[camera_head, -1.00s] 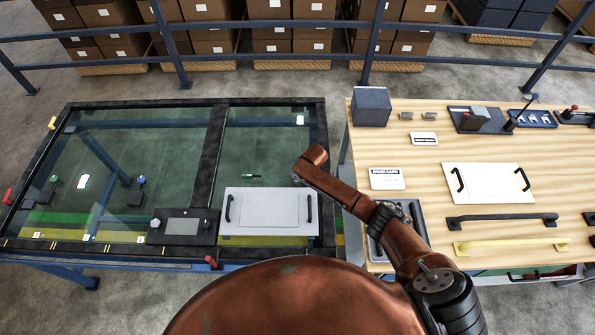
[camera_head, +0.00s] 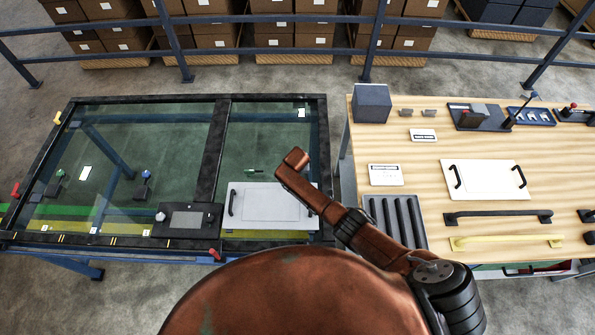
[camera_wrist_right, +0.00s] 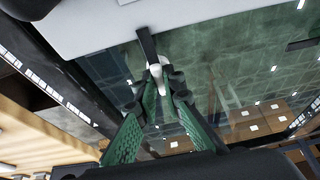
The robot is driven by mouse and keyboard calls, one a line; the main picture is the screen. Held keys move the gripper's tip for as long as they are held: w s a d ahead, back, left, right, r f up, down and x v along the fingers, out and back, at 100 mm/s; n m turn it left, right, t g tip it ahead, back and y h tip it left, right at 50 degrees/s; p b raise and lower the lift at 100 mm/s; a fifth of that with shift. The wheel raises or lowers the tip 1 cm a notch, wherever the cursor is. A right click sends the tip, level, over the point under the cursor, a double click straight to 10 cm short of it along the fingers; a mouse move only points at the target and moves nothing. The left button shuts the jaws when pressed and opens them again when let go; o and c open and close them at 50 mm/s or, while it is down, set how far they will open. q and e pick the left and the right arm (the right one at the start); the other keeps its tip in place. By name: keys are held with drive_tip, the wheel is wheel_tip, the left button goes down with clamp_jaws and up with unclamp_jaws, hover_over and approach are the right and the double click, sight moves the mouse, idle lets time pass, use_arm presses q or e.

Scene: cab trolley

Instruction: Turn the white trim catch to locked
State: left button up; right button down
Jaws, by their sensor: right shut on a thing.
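The white trim catch (camera_wrist_right: 157,73) shows in the right wrist view as a small white lever at the end of a short black bar (camera_wrist_right: 147,45), close to the edge of a pale panel (camera_wrist_right: 100,30). My right gripper (camera_wrist_right: 160,88) has its green-padded fingers on either side of the catch and is shut on it. In the head view my right arm reaches over the right part of the glazed frame, beside the pale panel (camera_head: 265,205). My left gripper is not in view.
The dark frame (camera_head: 212,150) holds glass, with a control box (camera_head: 187,220) and a red lever (camera_head: 215,255) near its front. A wooden table (camera_head: 440,200) at right carries a slotted tray (camera_head: 395,220), a white panel (camera_head: 485,180) and bar handles.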

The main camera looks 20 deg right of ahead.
idle(0.5)
drive_tip(key=c, duration=2)
unclamp_jaws()
drive_tip(key=shift+c, duration=0.2)
drive_tip(key=v, duration=1.2)
drive_tip(key=shift+a, duration=0.15)
